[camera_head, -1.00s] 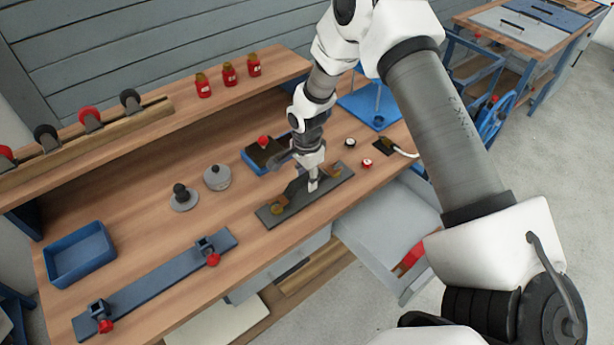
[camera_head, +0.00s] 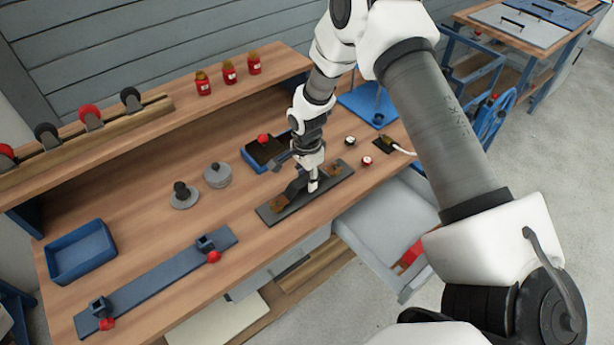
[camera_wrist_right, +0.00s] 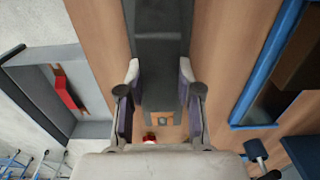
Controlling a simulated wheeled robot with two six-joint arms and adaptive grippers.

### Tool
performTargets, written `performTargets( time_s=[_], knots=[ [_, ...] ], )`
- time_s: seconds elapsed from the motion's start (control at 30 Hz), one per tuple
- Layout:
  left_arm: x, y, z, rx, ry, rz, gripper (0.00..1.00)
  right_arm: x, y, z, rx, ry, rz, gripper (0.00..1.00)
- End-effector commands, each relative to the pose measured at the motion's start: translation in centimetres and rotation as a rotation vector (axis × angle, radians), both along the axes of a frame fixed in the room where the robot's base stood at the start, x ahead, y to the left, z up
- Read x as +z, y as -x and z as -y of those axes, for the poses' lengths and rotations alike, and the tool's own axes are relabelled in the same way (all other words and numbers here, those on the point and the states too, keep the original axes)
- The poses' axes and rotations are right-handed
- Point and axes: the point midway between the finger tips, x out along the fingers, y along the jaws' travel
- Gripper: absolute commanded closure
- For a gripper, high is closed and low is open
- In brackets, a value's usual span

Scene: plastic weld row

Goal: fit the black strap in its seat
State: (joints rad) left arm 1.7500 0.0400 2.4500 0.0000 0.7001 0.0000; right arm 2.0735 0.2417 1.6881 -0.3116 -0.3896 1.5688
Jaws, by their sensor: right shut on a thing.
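The dark grey base plate (camera_head: 268,216) lies on the bench, with a brown block (camera_head: 281,202) near its left end and another brown block (camera_head: 335,170) near its right end. My right gripper (camera_head: 313,187) points down over the plate's middle and is shut on the black strap (camera_head: 296,187). The strap shows as a dark piece left of the fingers, close above the plate; whether it touches the plate I cannot tell. In the right wrist view the strap (camera_wrist_right: 161,75) lies between the two fingers (camera_wrist_right: 160,82). My left gripper is out of view.
A blue-rimmed tray (camera_head: 255,162) stands just behind the plate. A grey open drawer (camera_head: 375,225) juts out in front. A blue bin (camera_head: 80,255) and a long blue clamp rail (camera_head: 160,280) lie at left. Small round pieces (camera_head: 367,161) sit at right.

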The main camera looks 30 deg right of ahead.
Motion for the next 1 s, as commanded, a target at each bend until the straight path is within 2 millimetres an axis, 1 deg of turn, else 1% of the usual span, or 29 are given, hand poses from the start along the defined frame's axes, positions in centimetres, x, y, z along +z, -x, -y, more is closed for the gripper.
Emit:
performTargets(
  time_s=[0.33,1.0],
  knots=[
    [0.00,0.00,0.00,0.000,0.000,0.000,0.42,-0.06,-0.01,0.00,0.000,0.000,0.000,1.00],
    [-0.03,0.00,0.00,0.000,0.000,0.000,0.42,-0.84,-0.06,0.00,0.000,0.000,0.001,1.00]
  ],
)
